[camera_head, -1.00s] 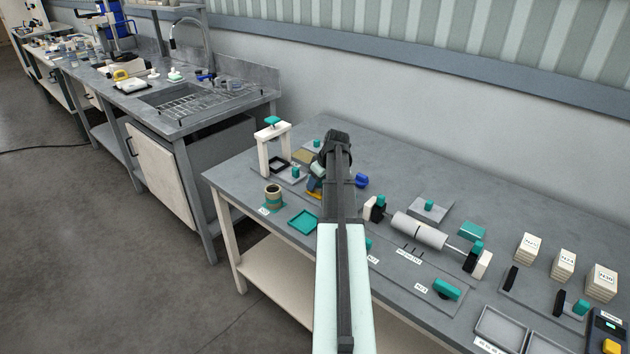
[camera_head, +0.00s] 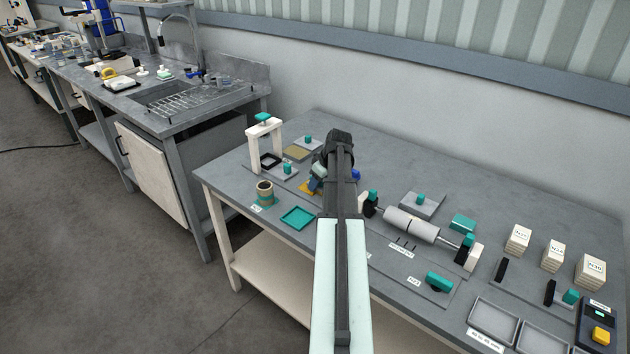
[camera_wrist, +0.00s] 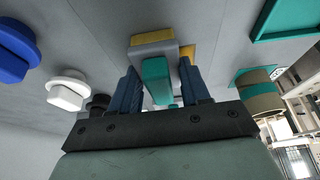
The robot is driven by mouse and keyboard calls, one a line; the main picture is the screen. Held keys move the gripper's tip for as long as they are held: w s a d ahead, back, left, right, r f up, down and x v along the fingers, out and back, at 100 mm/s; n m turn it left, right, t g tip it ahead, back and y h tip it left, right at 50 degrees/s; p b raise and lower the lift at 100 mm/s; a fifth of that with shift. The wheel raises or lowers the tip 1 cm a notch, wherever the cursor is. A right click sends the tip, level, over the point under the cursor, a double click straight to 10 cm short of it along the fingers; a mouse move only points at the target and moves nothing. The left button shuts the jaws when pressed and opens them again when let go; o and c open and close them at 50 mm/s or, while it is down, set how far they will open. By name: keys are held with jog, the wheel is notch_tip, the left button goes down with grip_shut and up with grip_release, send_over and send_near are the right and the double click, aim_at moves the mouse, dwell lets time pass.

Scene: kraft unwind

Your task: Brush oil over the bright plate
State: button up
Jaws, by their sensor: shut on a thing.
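My gripper (camera_wrist: 158,76) is shut on the teal handle (camera_wrist: 155,82) of a tool with a grey block (camera_wrist: 152,50). Yellow parts show beside and beyond the block; I cannot tell whether they belong to the tool. In the head view my gripper (camera_head: 317,178) is mostly hidden behind my arm, with a yellow piece (camera_head: 308,187) below it. A cup (camera_head: 265,191) stands to its left; its contents are unclear. A dull golden square plate (camera_head: 298,153) lies behind the gripper, near the white frame. I cannot tell whether it is the bright plate.
A shallow teal tray (camera_head: 298,217) lies in front of the gripper. A white frame (camera_head: 264,142) stands at the back left. A blue knob (camera_head: 356,174) is partly behind my arm. A roller (camera_head: 411,224) stands to the right, with stacked labelled blocks (camera_head: 517,241) beyond.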

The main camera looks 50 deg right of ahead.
aim_at(300, 181)
jog(key=shift+s, duration=0.6)
jog(key=shift+r, duration=0.1)
jog(key=shift+w, duration=0.35)
jog(key=shift+w, duration=2.4)
jog(key=shift+w, duration=0.1)
jog(key=shift+w, duration=1.15)
jog(key=shift+a, duration=0.1)
jog(key=shift+s+a, duration=0.2)
jog(key=shift+a, duration=0.45)
